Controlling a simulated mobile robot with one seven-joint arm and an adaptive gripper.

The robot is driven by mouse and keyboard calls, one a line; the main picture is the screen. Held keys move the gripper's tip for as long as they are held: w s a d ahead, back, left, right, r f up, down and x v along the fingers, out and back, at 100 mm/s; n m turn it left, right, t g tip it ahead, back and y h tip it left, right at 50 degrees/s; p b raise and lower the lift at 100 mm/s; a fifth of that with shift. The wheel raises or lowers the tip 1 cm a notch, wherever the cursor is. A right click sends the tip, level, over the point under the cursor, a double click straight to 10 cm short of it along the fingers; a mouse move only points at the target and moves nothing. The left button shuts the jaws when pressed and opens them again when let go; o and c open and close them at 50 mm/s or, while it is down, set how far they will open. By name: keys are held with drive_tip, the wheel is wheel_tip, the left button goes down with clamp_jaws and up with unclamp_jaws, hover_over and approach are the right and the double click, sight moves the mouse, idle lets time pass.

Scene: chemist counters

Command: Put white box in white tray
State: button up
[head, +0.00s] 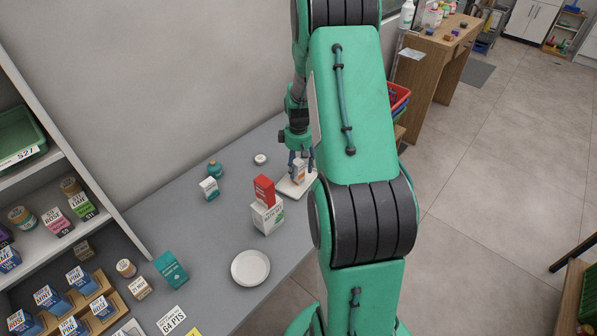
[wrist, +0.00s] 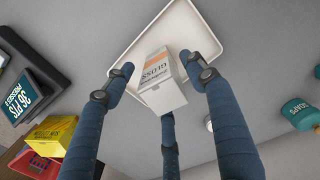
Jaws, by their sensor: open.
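The white box (wrist: 160,82), with an orange band and dark print, sits between the spread fingers of my gripper (wrist: 165,85) in the wrist view. It overlaps the white tray (wrist: 190,20) and appears to stand on it, though its base is hard to see. In the head view the small white box (head: 299,172) is over the white tray (head: 287,187) near the counter's front edge. My gripper (head: 300,156) is open just above and around the box. My arm hides the tray's right side.
Stocked shelves (head: 45,245) rise at the left.

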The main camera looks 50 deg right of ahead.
wheel_tip(320, 180, up, 8)
drive_tip(key=shift+p, duration=0.8)
drive_tip(key=shift+w+a+r, duration=0.1)
drive_tip(key=shift+a+r, duration=0.05)
drive_tip(key=shift+r, duration=0.15)
drive_tip(key=s+a+r+t+h, duration=0.1)
drive_tip(key=s+a+r+t, duration=0.15)
drive_tip(key=a+r, duration=1.95)
drive_tip(key=s+a+r+t, duration=0.1)
drive_tip(key=s+a+r, duration=0.2)
drive_tip(key=s+a, duration=0.6)
drive_tip(key=s+a+r+m+t+y, duration=0.1)
drive_tip(key=s+a+r, duration=0.3)
drive_tip(key=s+a, duration=0.5)
drive_tip(key=shift+s+a+m+t, duration=0.35)
drive_tip(key=shift+a+t, duration=0.2)
drive_tip(key=shift+a, duration=0.55)
